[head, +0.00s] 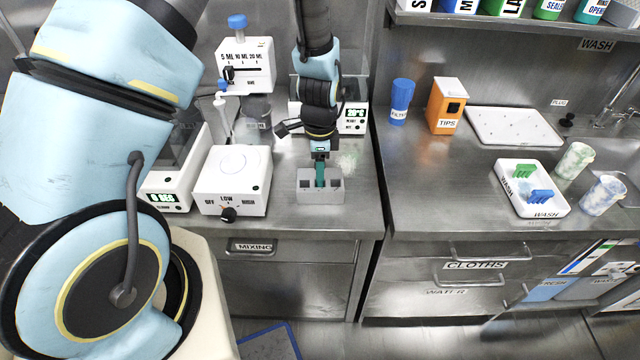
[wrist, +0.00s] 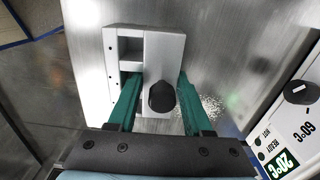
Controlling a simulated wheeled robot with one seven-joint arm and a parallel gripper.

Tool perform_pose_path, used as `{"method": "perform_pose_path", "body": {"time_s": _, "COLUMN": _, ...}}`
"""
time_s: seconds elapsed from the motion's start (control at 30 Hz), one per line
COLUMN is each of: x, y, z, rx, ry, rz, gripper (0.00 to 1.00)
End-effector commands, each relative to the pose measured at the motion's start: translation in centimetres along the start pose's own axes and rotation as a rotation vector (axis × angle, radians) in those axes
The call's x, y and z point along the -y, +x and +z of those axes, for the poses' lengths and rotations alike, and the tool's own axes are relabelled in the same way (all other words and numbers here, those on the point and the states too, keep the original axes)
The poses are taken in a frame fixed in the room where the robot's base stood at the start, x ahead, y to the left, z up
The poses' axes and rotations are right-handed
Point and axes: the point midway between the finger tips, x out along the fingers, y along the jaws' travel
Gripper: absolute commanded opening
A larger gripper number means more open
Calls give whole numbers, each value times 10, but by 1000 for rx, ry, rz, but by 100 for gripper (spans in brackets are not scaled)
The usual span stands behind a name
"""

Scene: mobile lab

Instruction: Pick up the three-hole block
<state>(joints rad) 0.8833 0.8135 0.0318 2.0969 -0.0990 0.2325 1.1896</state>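The three-hole block (head: 322,197) is light grey and sits on the steel counter, in front of the white devices. In the head view, a dark hole shows on each side of my green fingers, which hide the middle. My gripper (head: 320,177) points down at the block's centre. In the wrist view, the block (wrist: 158,45) has square recesses along its left part and a dark oval shape on its right part. My gripper (wrist: 157,82) has its fingers apart, the left over the recesses and the right along the right edge. I cannot tell whether they touch the block.
A white mixer (head: 233,180) with a knob stands left of the block. A white device with a green display (head: 353,117) stands behind it. Right of the counter gap are an orange tips box (head: 446,106), a blue filter bottle (head: 401,100) and a white wash tray (head: 511,199).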

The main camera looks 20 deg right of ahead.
Motion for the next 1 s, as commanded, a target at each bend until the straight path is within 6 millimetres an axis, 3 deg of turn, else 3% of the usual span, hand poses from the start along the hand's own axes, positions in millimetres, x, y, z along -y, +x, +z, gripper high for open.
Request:
{"method": "perform_pose_path", "body": {"time_s": 0.03, "x": 0, "y": 0, "z": 0, "rx": 0, "ry": 0, "rz": 0, "gripper": 30}}
{"method": "perform_pose_path", "body": {"time_s": 0.3, "x": 0, "y": 0, "z": 0, "rx": 0, "ry": 0, "rz": 0, "gripper": 0}}
{"method": "perform_pose_path", "body": {"time_s": 1.0, "x": 0, "y": -1, "z": 0, "rx": 0, "ry": 0, "rz": 0, "gripper": 0}}
